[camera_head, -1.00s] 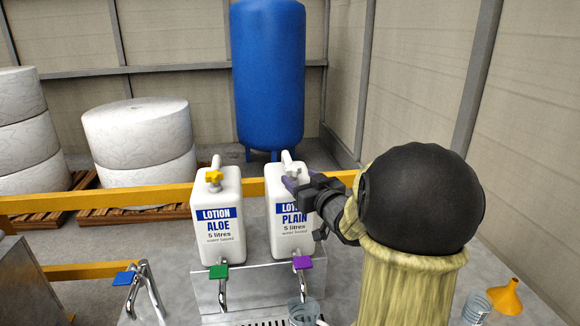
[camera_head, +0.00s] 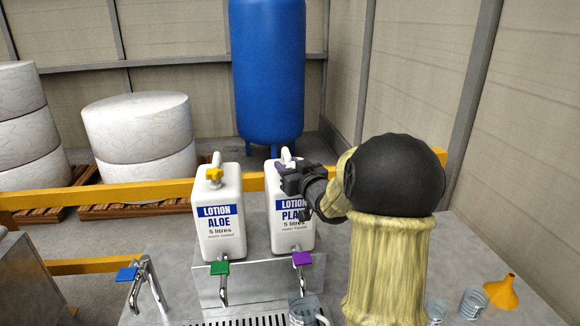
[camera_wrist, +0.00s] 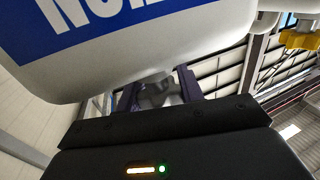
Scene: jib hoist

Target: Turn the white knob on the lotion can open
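The lotion can marked PLAIN (camera_head: 286,238) stands upright on a metal stand, with a purple-levered tap below its front. My gripper (camera_head: 284,168) is at its top, and with my wrist it covers part of the can and label. In the wrist view, the can's white body and blue label (camera_wrist: 75,28) loom close. The fingers of my gripper (camera_wrist: 157,92) reach either side of a greyish knob (camera_wrist: 160,90), apparently the white knob in shadow. Whether they press on it cannot be told. In the head view the knob is hidden.
A lotion can marked ALOE (camera_head: 217,240) with a yellow knob (camera_head: 214,171) stands close on the left. A green lever (camera_head: 219,267) and a purple lever (camera_head: 301,258) are below the cans. A clear jug (camera_head: 303,308) stands in front. An orange funnel (camera_head: 503,292) is at right.

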